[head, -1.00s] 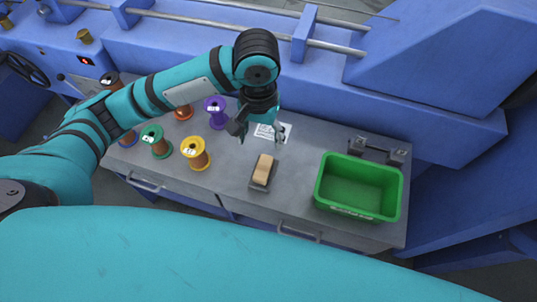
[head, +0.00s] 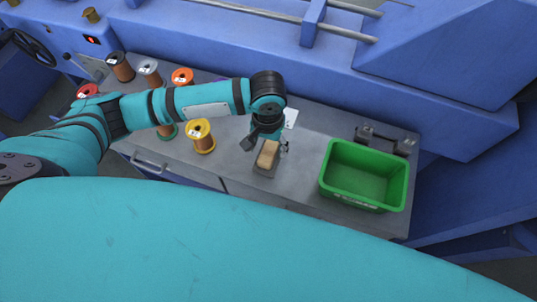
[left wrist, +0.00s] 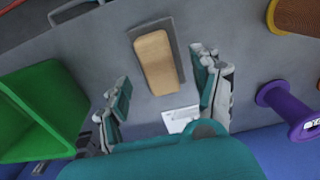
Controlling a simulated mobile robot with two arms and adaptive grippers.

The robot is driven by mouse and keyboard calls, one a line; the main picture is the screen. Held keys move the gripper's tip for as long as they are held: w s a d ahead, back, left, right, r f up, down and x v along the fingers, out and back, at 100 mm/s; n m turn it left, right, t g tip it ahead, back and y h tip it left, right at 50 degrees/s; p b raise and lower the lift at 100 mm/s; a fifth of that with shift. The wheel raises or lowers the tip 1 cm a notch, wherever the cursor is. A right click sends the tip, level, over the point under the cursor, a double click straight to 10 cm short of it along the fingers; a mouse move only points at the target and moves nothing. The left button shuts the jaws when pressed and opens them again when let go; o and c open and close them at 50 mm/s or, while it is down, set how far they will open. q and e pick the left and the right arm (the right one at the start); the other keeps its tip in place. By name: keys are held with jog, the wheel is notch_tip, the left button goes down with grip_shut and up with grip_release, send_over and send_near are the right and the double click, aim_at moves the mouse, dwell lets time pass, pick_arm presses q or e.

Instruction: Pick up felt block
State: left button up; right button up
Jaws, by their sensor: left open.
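The felt block (head: 268,154) is a tan block lying on a dark grey tray (head: 265,172) on the grey bench top. In the left wrist view the felt block (left wrist: 154,61) sits a little beyond the fingertips, with the tray (left wrist: 180,64) showing along its side. My left gripper (head: 265,144) is open above the block in the head view, with its fingers on either side. In the left wrist view the left gripper (left wrist: 162,95) is empty between its two fingers. My right gripper is not in view.
A green bin (head: 364,175) stands right of the block, with a dark metal fixture (head: 385,141) behind it. Several wire spools, including a yellow one (head: 201,136), stand to the left. A white paper label (head: 290,117) lies behind the gripper. The blue machine (head: 230,45) rises at the back.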

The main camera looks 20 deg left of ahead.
aim_at(269, 151)
pick_arm(q)
notch_tip(269, 151, down, 4)
jog(key=shift+f, duration=0.1)
grip_shut()
dwell(0.5)
jog(key=shift+r, duration=0.5)
jog(key=r, duration=0.2)
jog(key=shift+s+a+r, duration=0.25)
jog(key=shift+s+r, duration=0.1)
jog(key=s+a+r, duration=0.1)
jog(key=s+a, duration=0.8)
jog(key=s, duration=0.3)
jog(key=shift+r+b, duration=0.2)
jog(key=shift+b, duration=0.2)
